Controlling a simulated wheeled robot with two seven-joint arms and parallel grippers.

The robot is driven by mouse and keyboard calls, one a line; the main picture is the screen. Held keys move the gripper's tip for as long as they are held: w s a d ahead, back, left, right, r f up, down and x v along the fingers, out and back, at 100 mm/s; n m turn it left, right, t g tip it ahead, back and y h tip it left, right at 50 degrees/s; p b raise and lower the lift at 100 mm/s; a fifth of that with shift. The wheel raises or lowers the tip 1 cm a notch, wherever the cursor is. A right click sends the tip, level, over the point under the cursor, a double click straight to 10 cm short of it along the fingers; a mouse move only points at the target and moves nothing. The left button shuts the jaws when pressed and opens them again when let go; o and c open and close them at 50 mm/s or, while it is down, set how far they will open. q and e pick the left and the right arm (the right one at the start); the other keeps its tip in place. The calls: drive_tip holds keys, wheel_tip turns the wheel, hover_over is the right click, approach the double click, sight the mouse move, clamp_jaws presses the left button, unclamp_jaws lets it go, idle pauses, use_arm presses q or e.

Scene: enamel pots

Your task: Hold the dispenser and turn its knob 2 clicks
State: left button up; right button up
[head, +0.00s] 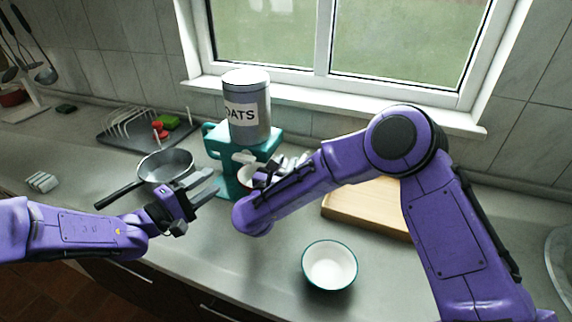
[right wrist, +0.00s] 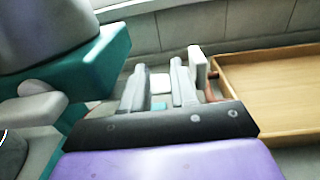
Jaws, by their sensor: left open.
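My right forearm hides part of the stand's lower right.
A white bowl (head: 330,266) with a teal rim stands at the front. A pan (head: 166,166) and dish rack (head: 130,128) are on the left. A wooden tray (head: 370,205) lies behind my right arm. A white cup or bowl (head: 249,176) is under the dispenser. The window is behind.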

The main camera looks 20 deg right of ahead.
drive_tip(key=b+v, duration=0.3)
drive_tip(key=v, duration=0.7)
drive_tip(key=shift+s+a, duration=0.2)
